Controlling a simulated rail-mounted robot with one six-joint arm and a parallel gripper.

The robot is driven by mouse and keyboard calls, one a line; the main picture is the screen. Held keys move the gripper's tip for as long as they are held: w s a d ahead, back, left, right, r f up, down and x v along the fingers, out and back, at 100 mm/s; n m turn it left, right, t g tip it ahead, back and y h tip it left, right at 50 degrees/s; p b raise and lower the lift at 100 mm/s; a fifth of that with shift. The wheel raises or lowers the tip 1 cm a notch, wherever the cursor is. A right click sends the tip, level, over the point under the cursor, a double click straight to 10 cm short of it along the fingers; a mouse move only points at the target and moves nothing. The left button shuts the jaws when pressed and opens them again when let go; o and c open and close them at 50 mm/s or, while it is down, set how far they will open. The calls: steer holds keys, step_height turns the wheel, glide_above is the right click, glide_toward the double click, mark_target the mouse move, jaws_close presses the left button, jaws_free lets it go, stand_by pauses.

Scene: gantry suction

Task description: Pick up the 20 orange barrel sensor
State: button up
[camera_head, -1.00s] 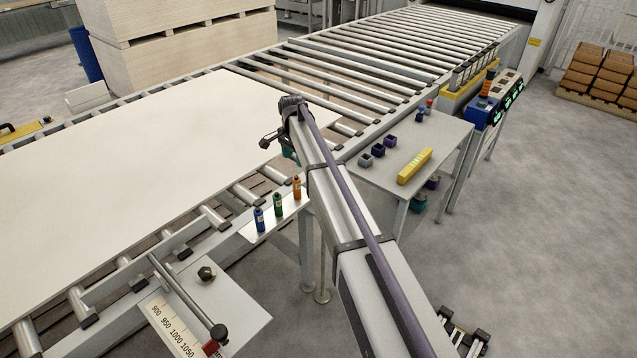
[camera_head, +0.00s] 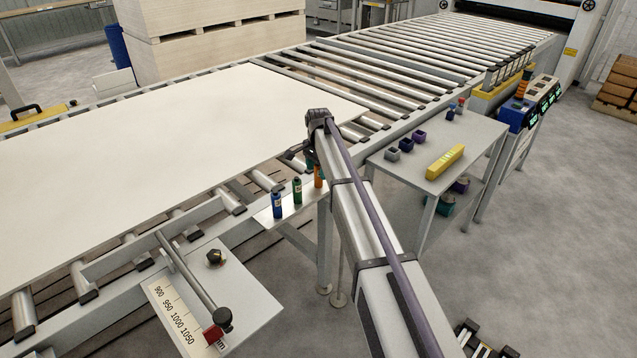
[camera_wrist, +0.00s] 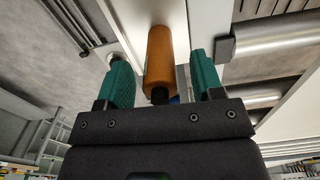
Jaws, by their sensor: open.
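The orange barrel sensor (camera_head: 318,178) stands upright at the right end of a row on a small pale shelf (camera_head: 268,218) beside the roller conveyor. A green barrel (camera_head: 297,191) and a blue barrel (camera_head: 277,204) stand to its left. My gripper (camera_wrist: 160,68) is open, with a teal finger on each side of the orange sensor, which also shows in the wrist view (camera_wrist: 160,52). Small gaps show between the fingers and the sensor. In the head view my arm hides most of the gripper and the sensor's upper part.
A large white board (camera_head: 170,135) lies on the rollers behind the shelf. A grey side table (camera_head: 400,174) at the right holds a yellow block (camera_head: 445,161) and small dark cups. A plate with a scale and a lever (camera_head: 215,258) is at front left.

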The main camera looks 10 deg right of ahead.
steer(key=shift+r, duration=0.1)
steer(key=c, duration=1)
step_height(320, 180, up, 10)
steer(key=p, duration=1)
steer(key=shift+r, duration=0.15)
steer(key=shift+c, duration=0.2)
steer(key=shift+f, duration=0.2)
